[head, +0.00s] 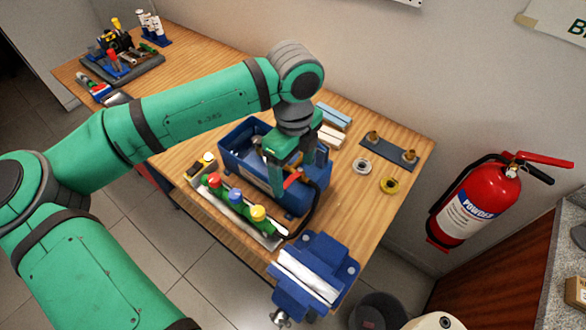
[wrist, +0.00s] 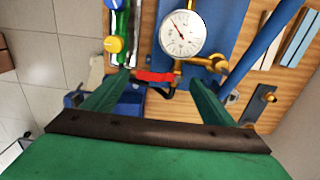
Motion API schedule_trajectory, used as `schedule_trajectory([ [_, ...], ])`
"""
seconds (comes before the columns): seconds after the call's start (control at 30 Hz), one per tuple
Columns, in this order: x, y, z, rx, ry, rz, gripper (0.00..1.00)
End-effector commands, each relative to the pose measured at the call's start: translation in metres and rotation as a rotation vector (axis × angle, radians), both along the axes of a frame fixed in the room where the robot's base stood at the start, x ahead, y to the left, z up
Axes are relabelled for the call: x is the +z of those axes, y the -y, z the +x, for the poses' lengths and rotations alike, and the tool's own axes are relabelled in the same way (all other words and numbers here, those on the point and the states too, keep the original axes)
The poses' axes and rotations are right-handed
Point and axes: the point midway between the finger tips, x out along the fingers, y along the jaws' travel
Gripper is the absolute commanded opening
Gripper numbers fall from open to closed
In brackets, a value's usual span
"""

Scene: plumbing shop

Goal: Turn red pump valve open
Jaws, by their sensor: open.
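The blue pump (head: 232,145) is a box-shaped unit on the wooden bench, and part of it shows in the wrist view. Its red valve handle (wrist: 155,76) lies roughly crosswise in the wrist view, on brass fittings just below the white round gauge (wrist: 181,33). The red handle also shows in the head view (head: 292,178), under my gripper. My gripper (head: 290,174) is open above the pump. In the wrist view its two green fingers (wrist: 159,86) stand on either side of the red handle, apparently without touching it. The handle's exact depth between the fingers is unclear.
A manifold with red, blue and yellow knobs (head: 237,196) lies left of the pump. A blue vise (head: 315,268) stands at the bench's front. Brass fittings on a dark plate (head: 388,153) and tape rolls (head: 389,185) lie right. A black hose curves beside the pump.

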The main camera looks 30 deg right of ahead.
Motion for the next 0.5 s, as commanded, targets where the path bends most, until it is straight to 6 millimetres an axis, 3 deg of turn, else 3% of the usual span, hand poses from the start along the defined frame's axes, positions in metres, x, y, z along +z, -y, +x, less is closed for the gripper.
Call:
schedule_trajectory([
  [0.3,-0.0025,-0.0003,-0.0001,0.000,0.000,0.000,0.78],
  [0.47,-0.0024,0.0004,-0.0004,-0.001,0.000,0.000,0.40],
  [0.5,-0.0024,0.0004,-0.0004,-0.001,0.000,0.000,0.37],
])
